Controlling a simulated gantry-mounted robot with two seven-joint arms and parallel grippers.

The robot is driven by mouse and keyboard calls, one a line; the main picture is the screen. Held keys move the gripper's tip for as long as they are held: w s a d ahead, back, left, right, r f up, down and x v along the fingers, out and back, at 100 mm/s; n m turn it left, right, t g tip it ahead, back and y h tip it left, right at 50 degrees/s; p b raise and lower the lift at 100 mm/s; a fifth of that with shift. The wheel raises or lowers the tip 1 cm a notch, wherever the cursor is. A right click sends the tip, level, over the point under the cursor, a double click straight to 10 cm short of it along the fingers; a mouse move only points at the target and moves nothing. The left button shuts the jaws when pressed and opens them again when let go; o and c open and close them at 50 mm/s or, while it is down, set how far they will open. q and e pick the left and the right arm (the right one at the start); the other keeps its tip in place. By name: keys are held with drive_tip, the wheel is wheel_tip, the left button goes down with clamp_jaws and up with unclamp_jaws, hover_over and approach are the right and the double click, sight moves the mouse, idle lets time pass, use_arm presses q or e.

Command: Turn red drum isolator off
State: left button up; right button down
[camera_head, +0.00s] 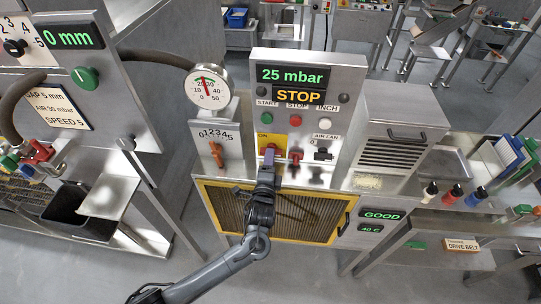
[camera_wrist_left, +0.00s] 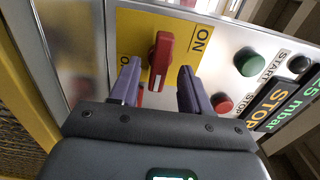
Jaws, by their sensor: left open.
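The red drum isolator handle (camera_wrist_left: 160,58) stands on a yellow plate (camera_wrist_left: 208,34) with ON lettering, in the left wrist view. Other lettering on the plate is partly hidden by a finger. In the head view, the yellow plate (camera_head: 263,138) is on the front of the control panel, with my gripper covering much of the handle. My left gripper (camera_wrist_left: 158,74) is open, its two purple-grey fingers on either side of the red handle. I cannot tell whether either finger touches it. It also shows in the head view (camera_head: 269,158). My right gripper is not in view.
Green (camera_head: 267,118) and red (camera_head: 296,120) buttons sit above the isolator. A yellow-framed mesh guard (camera_head: 320,208) lies below. The display (camera_head: 298,96) reads STOP.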

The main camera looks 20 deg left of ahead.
use_arm(q)
drive_tip(key=shift+x, duration=1.05)
drive_tip(key=shift+c, duration=0.3)
clamp_jaws()
